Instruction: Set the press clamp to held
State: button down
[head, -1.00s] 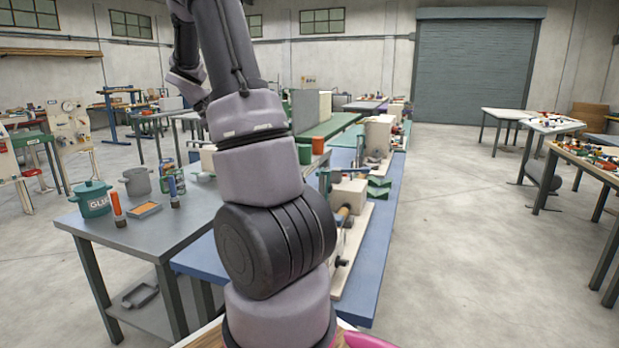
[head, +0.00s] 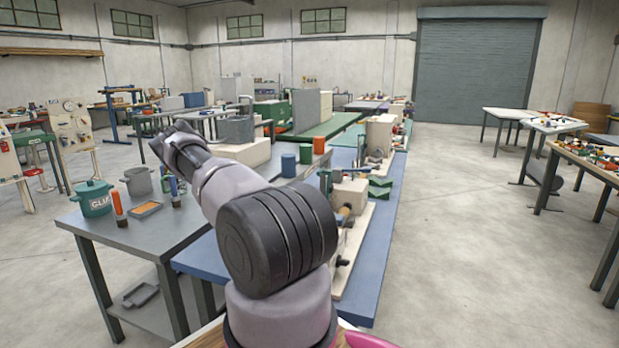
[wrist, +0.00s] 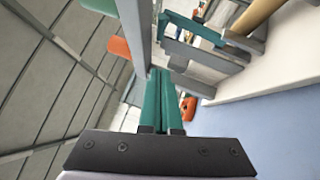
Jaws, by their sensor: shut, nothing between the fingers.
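In the wrist view my gripper (wrist: 166,78) has its two teal fingers together, with nothing seen between them. Beyond the fingertips are grey bars with a teal piece (wrist: 195,30), a tan roller (wrist: 255,14) and a pale board (wrist: 270,65) above the blue tabletop (wrist: 275,125). An orange-red part (wrist: 188,106) shows close beside the fingers. I cannot tell which part is the press clamp, or its setting. In the head view, the winding machine (head: 350,190) stands on the blue bench, partly hidden by my arm.
A grey bench (head: 140,235) at left holds a teal glue pot (head: 92,198), a grey pot (head: 138,181) and an orange-topped tray (head: 146,209). The blue bench (head: 375,250) continues behind my arm. Open floor (head: 470,250) lies at right, before tables of small parts.

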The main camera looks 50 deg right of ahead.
jog(key=s+a+x, duration=0.1)
jog(key=s+x, duration=0.1)
jog(key=x, duration=1)
jog(key=shift+s+d+r, duration=0.25)
jog(key=shift+s+d, duration=0.05)
jog(key=shift+s, duration=0.05)
jog(key=shift+s+d+r+m+y, duration=0.2)
jog(key=shift+s+m+y, duration=0.1)
jog(key=shift+s, duration=0.15)
jog(key=shift+s+d+r+m+y, duration=0.15)
jog(key=shift+s+m+y, duration=0.15)
jog(key=shift+s, duration=0.1)
